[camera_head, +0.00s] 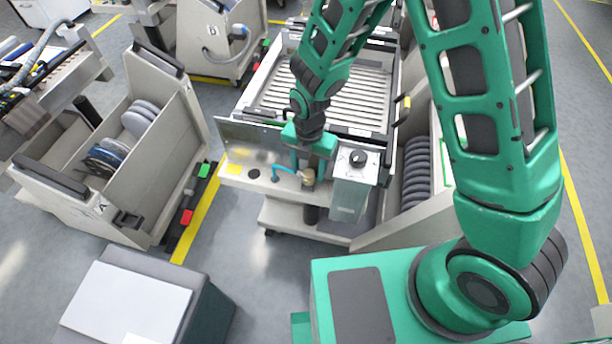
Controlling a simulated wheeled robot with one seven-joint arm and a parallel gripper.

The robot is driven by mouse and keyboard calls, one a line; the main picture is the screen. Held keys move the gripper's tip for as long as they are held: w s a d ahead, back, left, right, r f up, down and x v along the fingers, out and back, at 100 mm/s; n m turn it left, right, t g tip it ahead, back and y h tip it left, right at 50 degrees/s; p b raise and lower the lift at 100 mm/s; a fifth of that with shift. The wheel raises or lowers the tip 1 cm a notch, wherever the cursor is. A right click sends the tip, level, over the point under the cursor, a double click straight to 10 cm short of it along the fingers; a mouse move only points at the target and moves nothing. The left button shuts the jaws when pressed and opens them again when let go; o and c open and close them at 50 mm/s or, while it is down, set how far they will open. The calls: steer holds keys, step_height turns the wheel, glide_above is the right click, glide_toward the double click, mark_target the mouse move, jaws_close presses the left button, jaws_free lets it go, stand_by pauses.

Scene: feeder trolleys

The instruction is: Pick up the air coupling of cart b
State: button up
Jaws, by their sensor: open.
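A small brass-coloured fitting (308,178) with a short blue hose (284,170) sits on the front ledge of the middle cart (262,185); it looks like the air coupling. I cannot read a letter on this cart. My gripper (307,168) points down from the arm right over the fitting, open. Its fingers are small and partly hidden, so I cannot tell whether they are around the fitting or just above it. A grey box with a black knob (357,158) stands just right of my gripper.
A left cart (150,180) with an A-like mark holds several reels. A rear cart (215,45) carries a hose and a blue-grey plug (239,31). An upright metal plate (250,142) stands left of my gripper. Clear floor (240,240) lies in front.

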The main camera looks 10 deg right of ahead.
mark_target(307, 174)
jaws_close()
steer(key=shift+r, duration=0.1)
steer(key=shift+r, duration=0.45)
steer(key=r, duration=0.3)
steer(key=shift+s+a+r, duration=0.2)
steer(key=shift+s+r, duration=0.05)
steer(key=s+a+r, duration=0.6)
steer(key=s+r, duration=0.3)
steer(key=shift+r, duration=0.2)
